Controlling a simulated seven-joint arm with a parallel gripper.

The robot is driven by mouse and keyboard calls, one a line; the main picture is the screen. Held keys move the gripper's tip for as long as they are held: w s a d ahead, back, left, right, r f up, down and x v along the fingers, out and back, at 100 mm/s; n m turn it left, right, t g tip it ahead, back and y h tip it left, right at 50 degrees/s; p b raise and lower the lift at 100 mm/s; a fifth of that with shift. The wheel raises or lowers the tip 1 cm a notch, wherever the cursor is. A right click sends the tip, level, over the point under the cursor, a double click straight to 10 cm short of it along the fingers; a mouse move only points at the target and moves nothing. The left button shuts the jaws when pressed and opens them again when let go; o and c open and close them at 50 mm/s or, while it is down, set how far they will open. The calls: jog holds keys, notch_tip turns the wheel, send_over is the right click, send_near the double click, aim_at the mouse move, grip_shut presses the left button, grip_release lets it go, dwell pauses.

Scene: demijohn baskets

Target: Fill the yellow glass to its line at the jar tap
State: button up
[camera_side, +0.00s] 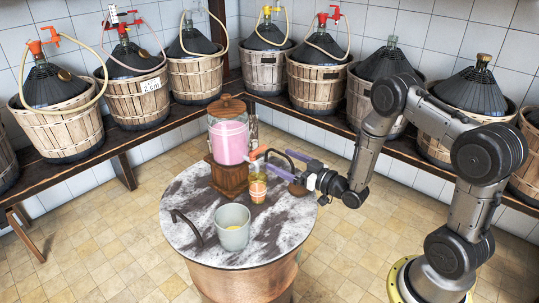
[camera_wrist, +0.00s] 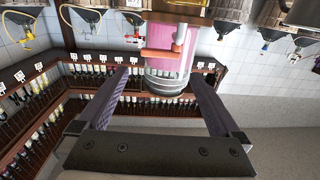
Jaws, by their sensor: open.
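The yellow glass (camera_side: 258,188) stands upright on the round marble table, below the tap of the jar, in the side view. It has a pale band, and I cannot tell its liquid level. The jar (camera_side: 229,140) holds pink liquid and sits on a wooden stand. Its orange tap (camera_side: 254,154) points right. My gripper (camera_side: 279,166) is open beside the tap and above the glass, with purple fingers. In the wrist view my gripper (camera_wrist: 158,82) has its fingers wide apart. The jar (camera_wrist: 182,48) and orange tap (camera_wrist: 157,54) appear beyond them, upside down. I see no glass there.
Dark curved handles are at the table's left and back right. Basketed demijohns line wooden benches along the walls. Bottle shelves (camera_wrist: 90,82) show in the wrist view.

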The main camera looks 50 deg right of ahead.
jog(key=shift+s, duration=1.85)
jog(key=a+r+n, duration=0.2)
jog(key=a+r, duration=0.2)
jog(key=r, duration=1.1)
jog(key=a+r+n, duration=0.1)
jog(key=a+r, duration=0.3)
jog(key=r, duration=1)
jog(key=s+m+g+h, duration=0.1)
jog(key=s+m+g, duration=0.15)
jog(key=s, duration=0.55)
jog(key=s+f+m+g, duration=0.1)
jog(key=s+f+g, duration=0.9)
jog(key=s, duration=0.8)
notch_tip(320, 180, down, 3)
jog(key=shift+a+r, duration=0.1)
jog(key=shift+a, duration=0.3)
